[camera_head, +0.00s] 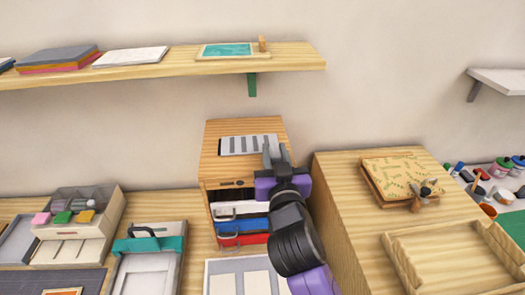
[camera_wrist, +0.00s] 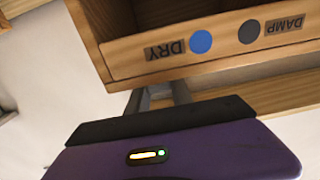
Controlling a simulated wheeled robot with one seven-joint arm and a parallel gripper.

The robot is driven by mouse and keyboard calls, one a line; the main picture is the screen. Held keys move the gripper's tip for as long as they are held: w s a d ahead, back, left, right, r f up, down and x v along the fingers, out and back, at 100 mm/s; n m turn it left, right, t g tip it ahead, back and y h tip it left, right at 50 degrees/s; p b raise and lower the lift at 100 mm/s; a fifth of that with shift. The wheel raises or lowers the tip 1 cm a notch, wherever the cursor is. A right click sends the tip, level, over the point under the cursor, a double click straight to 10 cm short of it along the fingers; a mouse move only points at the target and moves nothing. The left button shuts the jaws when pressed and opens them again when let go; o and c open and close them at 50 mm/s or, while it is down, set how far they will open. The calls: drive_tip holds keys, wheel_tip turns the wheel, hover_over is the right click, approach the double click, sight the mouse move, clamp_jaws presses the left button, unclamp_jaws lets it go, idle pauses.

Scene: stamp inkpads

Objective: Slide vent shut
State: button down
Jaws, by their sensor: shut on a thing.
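The vent (camera_head: 238,145) is a pale plate with grey slots on top of a small wooden cabinet (camera_head: 212,165). My gripper (camera_head: 274,157) comes from the lower right, with its grey fingers at the vent's right end. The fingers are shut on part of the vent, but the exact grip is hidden. In the wrist view my gripper (camera_wrist: 158,98) reaches past the edge of the cabinet (camera_wrist: 120,62). There the cabinet front appears upside down, with a DRY label by a blue dot and a DAMP label by a grey dot.
Colored inkpads (camera_head: 240,224) fill the cabinet's open front. A taller wooden block (camera_head: 340,200) stands close at right, beside my arm. A wall shelf (camera_head: 290,63) runs above.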

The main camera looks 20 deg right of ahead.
drive_tip(key=shift+d, duration=0.2)
drive_tip(key=c, duration=1.1)
unclamp_jaws()
drive_tip(key=shift+s, duration=0.1)
drive_tip(key=b+v, duration=0.2)
drive_tip(key=v, duration=0.5)
drive_tip(key=shift+s+a, duration=0.1)
drive_tip(key=shift+s, duration=0.25)
